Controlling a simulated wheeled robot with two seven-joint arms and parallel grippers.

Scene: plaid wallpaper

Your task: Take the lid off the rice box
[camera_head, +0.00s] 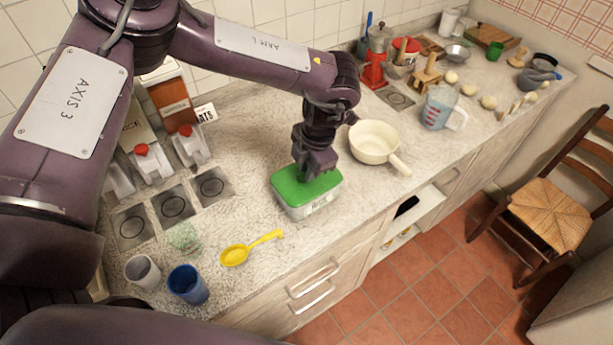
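The rice box (309,206) is a pale container with a green lid (290,186) on top. It stands on the counter near the middle of the view, close to the front edge. My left gripper (310,174) comes down from above onto the lid, at its far side, and seems to touch it. The fingertips are dark and small against the lid, so I cannot tell if they are open or shut on it. The lid sits on the box. My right gripper is not in view.
A cream saucepan (374,143) stands right of the box, its handle towards the front edge. A yellow spoon (236,255) lies to the left, with a blue cup (187,284) and a grey cup (143,271) further left. Dispensers (151,162) stand behind. A measuring jug (438,107) is further right.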

